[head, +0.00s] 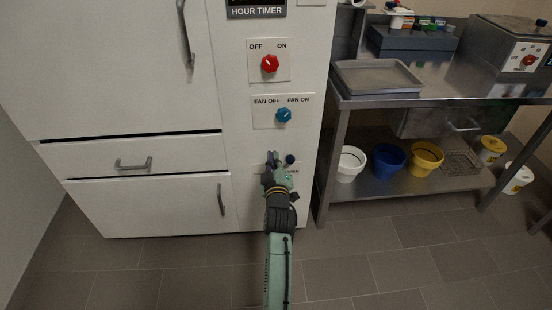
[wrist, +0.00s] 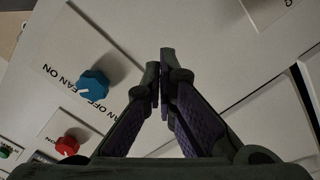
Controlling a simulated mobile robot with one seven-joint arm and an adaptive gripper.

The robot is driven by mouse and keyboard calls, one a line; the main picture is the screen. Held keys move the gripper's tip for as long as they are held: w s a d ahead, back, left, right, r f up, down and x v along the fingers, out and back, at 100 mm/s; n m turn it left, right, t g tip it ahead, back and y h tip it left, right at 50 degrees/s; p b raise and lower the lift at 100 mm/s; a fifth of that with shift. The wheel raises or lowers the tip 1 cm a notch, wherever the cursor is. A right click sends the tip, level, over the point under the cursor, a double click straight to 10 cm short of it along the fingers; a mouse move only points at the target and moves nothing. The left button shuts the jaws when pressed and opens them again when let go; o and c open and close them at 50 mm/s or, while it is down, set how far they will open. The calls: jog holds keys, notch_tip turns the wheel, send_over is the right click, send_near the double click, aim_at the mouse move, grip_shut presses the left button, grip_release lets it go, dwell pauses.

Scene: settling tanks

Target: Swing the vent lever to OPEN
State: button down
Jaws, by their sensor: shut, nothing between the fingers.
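The vent lever shows as a dark blue ball knob (head: 290,160) low on the white cabinet's control column in the head view. My gripper (head: 272,157) is just left of the knob and covers much of the lever's plate. Its label is mostly hidden, so I cannot read the lever's setting. In the wrist view my gripper (wrist: 161,78) has its fingertips together with nothing between them. The lever itself cannot be made out there. I cannot tell whether the fingers touch the lever.
Above are the blue fan knob (head: 283,115) and the red off/on knob (head: 269,64). Floor in front is clear.

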jog(key=s+b, duration=0.1)
jog(key=s, duration=0.6)
jog(key=shift+s+f, duration=0.15)
jog(key=shift+s, duration=0.25)
jog(key=shift+d, duration=0.1)
